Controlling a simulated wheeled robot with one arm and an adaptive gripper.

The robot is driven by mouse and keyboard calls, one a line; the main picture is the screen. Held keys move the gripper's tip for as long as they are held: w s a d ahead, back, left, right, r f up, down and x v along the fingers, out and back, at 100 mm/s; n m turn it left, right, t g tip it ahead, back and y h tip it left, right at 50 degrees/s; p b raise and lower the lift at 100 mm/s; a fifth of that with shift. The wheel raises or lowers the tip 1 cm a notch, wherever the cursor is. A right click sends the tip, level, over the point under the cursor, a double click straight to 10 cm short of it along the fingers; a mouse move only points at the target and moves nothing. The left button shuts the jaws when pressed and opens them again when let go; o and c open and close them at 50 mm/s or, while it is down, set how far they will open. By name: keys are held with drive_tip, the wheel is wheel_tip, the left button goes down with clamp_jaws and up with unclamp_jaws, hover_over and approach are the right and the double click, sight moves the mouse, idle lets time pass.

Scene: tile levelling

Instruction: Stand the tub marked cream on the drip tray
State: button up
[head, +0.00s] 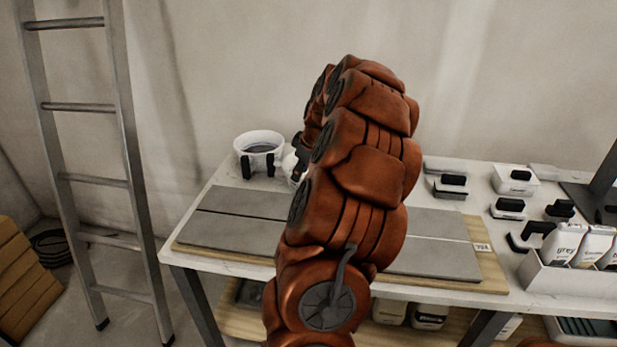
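I cannot make out a tub marked cream; no such label is readable. White containers in a bin at the right edge include one marked grey (565,243), and the marks on its neighbours are cut off or unreadable. I cannot pick out the drip tray for certain. My orange arm rises across the middle of the bench and hides what lies behind it. Its far end, with a small white and dark part, is at the back left beside a round white bucket (259,139).
Grey tiles (435,258) lie on a wooden board (490,270) on the white bench. Black-handled tools (508,207) stand at the right, near the white bin (560,279). A ladder (135,190) leans at the left.

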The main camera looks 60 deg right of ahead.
sight(294, 187)
drive_tip(key=shift+p+x, duration=0.5)
drive_tip(key=shift+x, duration=2.15)
drive_tip(key=shift+s+d, duration=0.1)
drive_tip(key=shift+d, duration=0.05)
drive_tip(key=shift+c, duration=0.4)
clamp_jaws()
